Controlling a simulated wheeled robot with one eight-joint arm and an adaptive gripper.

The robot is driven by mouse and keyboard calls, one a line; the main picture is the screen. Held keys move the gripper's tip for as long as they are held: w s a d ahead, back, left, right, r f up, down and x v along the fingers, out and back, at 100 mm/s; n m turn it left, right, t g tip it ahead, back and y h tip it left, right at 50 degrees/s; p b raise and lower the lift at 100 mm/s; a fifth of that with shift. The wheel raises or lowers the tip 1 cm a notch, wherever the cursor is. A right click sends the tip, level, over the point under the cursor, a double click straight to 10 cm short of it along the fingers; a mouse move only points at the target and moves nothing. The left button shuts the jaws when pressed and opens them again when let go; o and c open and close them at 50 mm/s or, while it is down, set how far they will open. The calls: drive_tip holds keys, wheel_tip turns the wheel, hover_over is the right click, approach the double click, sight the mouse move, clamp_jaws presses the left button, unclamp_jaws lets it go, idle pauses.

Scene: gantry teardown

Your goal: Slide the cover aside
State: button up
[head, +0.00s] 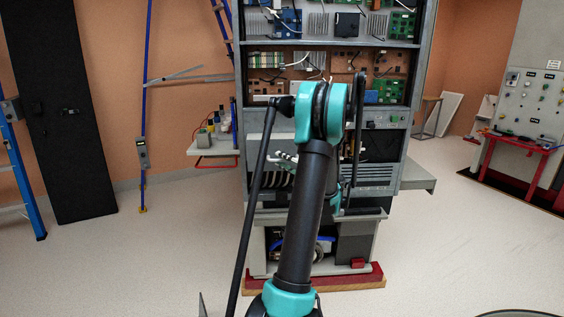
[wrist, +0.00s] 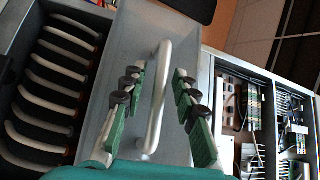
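The cover shows in the wrist view as a plain grey metal panel (wrist: 130,45) with a rounded silver bar handle (wrist: 160,88) standing out from it. My gripper (wrist: 158,78) is open, with one green, black-padded finger on each side of the handle. A gap shows between each finger and the bar; I see no contact. How deep the bar sits between the fingers is hard to tell.
Left of the panel in the wrist view is a dark slotted row of curved pale bars (wrist: 58,75). To its right is an open bay of circuit parts (wrist: 262,110). The head view shows a small side shelf (head: 215,152), a red table (head: 520,150) and clear floor around the rack.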

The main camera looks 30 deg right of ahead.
clamp_jaws()
drive_tip(key=s+d, duration=0.4)
drive_tip(key=d, duration=0.5)
drive_tip(key=s+d, duration=0.5)
drive_tip(key=d, duration=0.4)
drive_tip(key=s+d, duration=0.4)
drive_tip(key=d, duration=0.5)
drive_tip(key=shift+s, duration=0.35)
drive_tip(key=shift+o, duration=0.9)
unclamp_jaws()
